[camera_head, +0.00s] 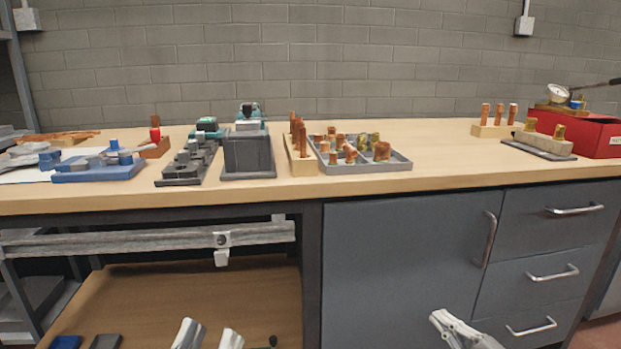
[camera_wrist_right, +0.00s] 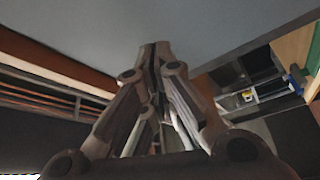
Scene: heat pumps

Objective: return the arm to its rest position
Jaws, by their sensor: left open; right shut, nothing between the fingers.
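My left gripper (camera_head: 208,336) shows at the bottom of the head view, in front of the lower shelf. Its two pale fingers stand apart with nothing between them. My right gripper (camera_head: 446,320) is at the bottom right of the head view, in front of the grey cabinet (camera_head: 400,235). Its fingers are together and hold nothing. In the right wrist view its dark fingers (camera_wrist_right: 155,50) meet at the tips. Both grippers are below the worktop (camera_head: 440,177) and apart from everything on it. Most of both arms is out of frame.
On the bench are a grey tray (camera_head: 400,163) of copper fittings, a dark grey block (camera_head: 248,155), a blue fixture (camera_head: 98,170) and a red box (camera_head: 598,136). Drawer handles (camera_head: 575,210) stick out at right. A grey rail (camera_head: 150,242) runs under the worktop. The worktop's middle right is clear.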

